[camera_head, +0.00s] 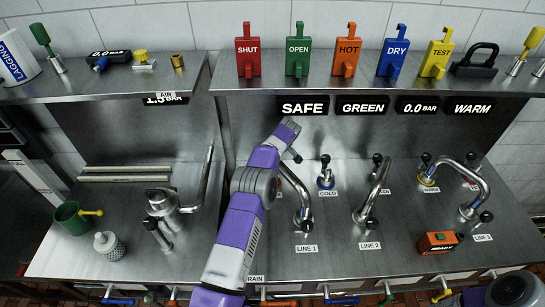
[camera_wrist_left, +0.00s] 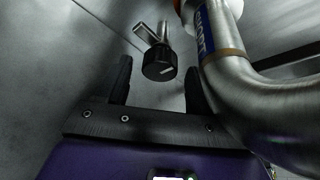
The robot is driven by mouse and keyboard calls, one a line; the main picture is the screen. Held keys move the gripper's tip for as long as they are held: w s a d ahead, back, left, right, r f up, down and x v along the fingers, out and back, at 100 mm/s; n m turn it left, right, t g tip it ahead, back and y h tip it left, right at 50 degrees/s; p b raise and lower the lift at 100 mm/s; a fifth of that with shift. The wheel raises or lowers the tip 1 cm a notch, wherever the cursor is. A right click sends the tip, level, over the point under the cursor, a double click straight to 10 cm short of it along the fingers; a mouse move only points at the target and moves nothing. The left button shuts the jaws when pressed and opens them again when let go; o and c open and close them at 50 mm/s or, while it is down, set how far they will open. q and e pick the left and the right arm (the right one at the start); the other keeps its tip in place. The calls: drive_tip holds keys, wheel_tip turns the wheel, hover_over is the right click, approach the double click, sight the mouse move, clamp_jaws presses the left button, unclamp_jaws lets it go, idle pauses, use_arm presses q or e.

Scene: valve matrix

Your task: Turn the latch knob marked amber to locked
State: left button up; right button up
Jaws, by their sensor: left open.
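My left arm reaches up from the bottom in the head view, and its gripper (camera_head: 292,150) is near the back wall beside the Line 1 spout; the fingers are mostly hidden there. In the left wrist view the gripper (camera_wrist_left: 157,78) is open. A black knob (camera_wrist_left: 160,66) with a white line and a metal lever stands beyond and between the fingertips, apart from them. No amber mark on it can be made out. In the head view a black-topped valve with a yellow base ring (camera_head: 428,171) stands at the right; its label is too small to read. My right gripper is not seen.
A thick bent pipe (camera_wrist_left: 240,85) with a blue label passes close by the right finger. The Line 1 spout (camera_head: 304,205) and Line 2 spout (camera_head: 368,200) rise from the steel bench. Coloured tags (camera_head: 248,55) stand on the shelf above. An orange box (camera_head: 438,243) sits at right.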

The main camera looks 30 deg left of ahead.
use_arm(q)
drive_tip(key=shift+a+f, duration=0.1)
drive_tip(key=shift+f, duration=0.15)
drive_tip(key=shift+c, duration=0.2)
drive_tip(key=c, duration=1)
drive_tip(key=shift+m+t+b, duration=0.3)
drive_tip(key=shift+m+b, duration=0.3)
drive_tip(key=shift+m, duration=0.2)
drive_tip(key=shift+r, duration=0.1)
drive_tip(key=o, duration=1)
drive_tip(key=shift+o, duration=0.2)
drive_tip(key=shift+r, duration=0.1)
